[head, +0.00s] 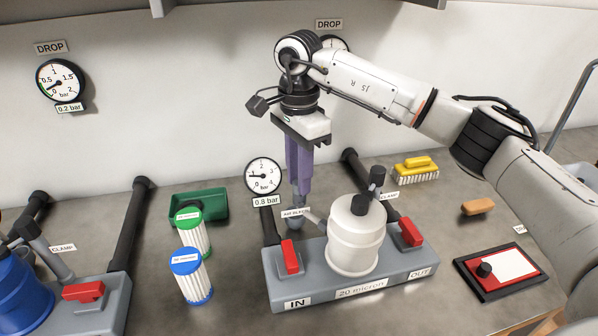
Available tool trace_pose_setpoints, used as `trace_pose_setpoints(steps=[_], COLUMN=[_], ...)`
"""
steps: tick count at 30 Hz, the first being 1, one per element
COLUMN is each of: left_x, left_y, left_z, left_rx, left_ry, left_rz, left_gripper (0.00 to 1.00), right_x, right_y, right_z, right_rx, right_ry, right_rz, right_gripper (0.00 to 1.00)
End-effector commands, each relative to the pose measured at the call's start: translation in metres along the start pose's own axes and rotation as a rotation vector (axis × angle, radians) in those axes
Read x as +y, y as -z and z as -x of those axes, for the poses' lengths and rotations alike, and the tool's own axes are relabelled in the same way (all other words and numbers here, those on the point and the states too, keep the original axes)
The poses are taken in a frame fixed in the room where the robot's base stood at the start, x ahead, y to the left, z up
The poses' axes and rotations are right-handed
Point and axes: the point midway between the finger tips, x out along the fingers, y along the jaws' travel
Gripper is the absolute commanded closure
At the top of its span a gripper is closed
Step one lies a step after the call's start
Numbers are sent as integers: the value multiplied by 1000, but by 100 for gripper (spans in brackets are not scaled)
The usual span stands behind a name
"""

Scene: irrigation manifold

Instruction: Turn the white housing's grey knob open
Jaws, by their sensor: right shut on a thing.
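The white housing (353,240) stands upright on a grey manifold block marked IN, OUT and 20 micron. A small grey knob (297,224) sits at its left side, by the AIR BLEED label (296,212). My right gripper (299,200) points straight down from above, its purple fingers shut on the grey knob. The fingers and the label partly hide the knob, so its turn position is hard to tell. My left gripper is not in view.
Red levers (290,257) and (411,232) flank the housing. A gauge (263,175) reading 0.8 bar stands behind. Green-capped (188,216) and blue-capped (186,262) cartridges stand left, before a green tray (212,203). A blue housing (20,290) is far left; a brush (416,172) lies right.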

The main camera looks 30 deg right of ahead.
Motion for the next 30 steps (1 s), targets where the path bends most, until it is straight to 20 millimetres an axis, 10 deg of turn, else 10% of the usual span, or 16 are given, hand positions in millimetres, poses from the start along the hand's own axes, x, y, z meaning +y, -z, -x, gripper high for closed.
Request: trace_pose_setpoints(steps=[30], left_x=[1], left_y=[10], left_z=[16], left_rx=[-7], left_ry=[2], left_rz=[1], left_gripper=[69], right_x=[-1], right_y=[1], right_z=[1], right_rx=[0], right_ry=[2], right_rz=[-957], right_gripper=[100])
